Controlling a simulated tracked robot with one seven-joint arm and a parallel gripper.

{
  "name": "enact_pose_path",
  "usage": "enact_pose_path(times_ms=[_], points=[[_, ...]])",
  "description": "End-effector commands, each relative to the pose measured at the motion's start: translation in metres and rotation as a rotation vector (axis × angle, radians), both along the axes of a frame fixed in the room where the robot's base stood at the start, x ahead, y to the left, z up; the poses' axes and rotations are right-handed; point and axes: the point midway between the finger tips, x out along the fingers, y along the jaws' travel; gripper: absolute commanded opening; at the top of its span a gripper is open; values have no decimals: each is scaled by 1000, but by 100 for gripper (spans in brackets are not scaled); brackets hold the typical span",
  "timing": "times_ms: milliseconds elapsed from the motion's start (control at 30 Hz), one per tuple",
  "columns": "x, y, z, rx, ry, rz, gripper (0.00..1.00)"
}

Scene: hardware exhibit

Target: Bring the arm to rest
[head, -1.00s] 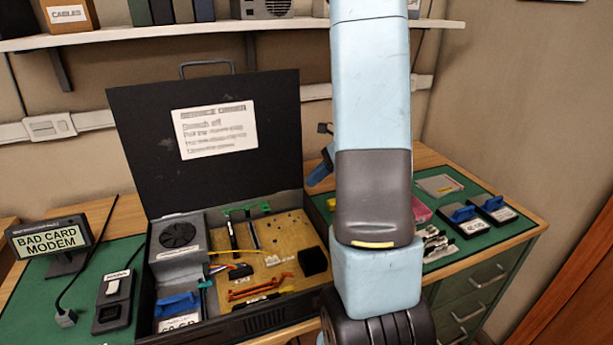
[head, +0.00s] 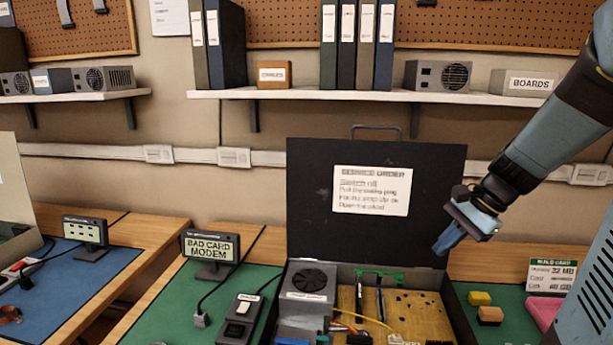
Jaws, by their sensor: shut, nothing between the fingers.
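My gripper (head: 447,243) is at the right in the head view, at the end of my blue-grey arm, which comes in from the right edge. Its blue fingers point down and left, and they are shut and empty. It is in front of the right side of the black case's raised lid (head: 310,200). It looks to be above the case's right edge, but I cannot tell the exact depth.
The open case holds a fan unit (head: 308,280) and a tan board (head: 400,312). A yellow block (head: 479,298) and pink item (head: 543,312) lie right. A shelf (head: 300,97) runs above.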

Motion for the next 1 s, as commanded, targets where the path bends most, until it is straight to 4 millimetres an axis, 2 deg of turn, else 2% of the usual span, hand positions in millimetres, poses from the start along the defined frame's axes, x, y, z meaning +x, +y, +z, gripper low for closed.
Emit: enact_pose_path(times_ms=[33, 400, 700, 1000], points=[[-7, 7, 9, -34, -36, 54, 0], [-59, 36, 50, -322, -274, 441, 0], [-98, 49, 79, -586, -462, 723, 0], [-119, 54, 94, -756, -563, 874, 0]])
